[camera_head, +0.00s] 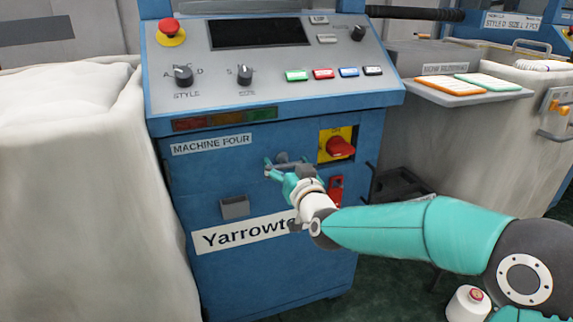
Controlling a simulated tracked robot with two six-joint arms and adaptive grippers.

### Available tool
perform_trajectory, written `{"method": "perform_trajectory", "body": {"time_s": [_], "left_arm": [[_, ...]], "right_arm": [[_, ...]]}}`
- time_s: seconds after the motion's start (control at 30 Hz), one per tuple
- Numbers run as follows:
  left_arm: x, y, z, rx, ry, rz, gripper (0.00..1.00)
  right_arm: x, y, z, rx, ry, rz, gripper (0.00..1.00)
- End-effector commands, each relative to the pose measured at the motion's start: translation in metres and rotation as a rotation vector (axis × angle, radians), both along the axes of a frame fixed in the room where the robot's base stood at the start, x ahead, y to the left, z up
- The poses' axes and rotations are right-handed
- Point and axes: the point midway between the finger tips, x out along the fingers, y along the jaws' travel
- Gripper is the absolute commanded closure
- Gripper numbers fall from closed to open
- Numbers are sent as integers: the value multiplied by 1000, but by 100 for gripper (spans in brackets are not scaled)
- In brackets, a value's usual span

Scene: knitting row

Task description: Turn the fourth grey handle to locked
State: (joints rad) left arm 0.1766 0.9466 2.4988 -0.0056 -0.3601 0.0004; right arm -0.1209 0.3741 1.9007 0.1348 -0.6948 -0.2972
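The blue machine labelled MACHINE FOUR (190,160) stands in front of me. A small grey part (292,158), perhaps the grey handle, shows on its front, left of the red switch and largely hidden behind my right gripper. My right gripper (269,168) is at this part, its teal fingers pointing left. Whether the fingers touch the part or are closed on it cannot be made out. The handle's position and any locked marking are not readable. My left gripper is not in view.
A red rotary switch (341,148) on a yellow plate sits just right of the gripper, with a red part (336,188) below it. A grey block (234,207) sticks out lower left. Pale bins (70,190) stand left, and a shelf (470,93) with cards is right.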

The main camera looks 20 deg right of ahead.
Motion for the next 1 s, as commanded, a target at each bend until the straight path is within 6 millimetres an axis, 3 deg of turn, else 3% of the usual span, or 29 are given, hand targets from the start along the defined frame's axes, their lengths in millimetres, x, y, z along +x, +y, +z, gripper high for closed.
{"method": "perform_trajectory", "body": {"time_s": [0.03, 0.13, 0.57, 1.0], "left_arm": [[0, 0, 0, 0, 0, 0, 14], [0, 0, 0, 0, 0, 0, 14], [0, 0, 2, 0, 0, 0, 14], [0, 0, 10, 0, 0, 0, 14]], "right_arm": [[0, -1, 0, 1, 0, -3, 37], [0, -2, 0, 2, -1, -3, 53], [0, -2, 1, -76, -5, -6, 53], [1, -3, 3, -421, -18, -7, 53]]}}
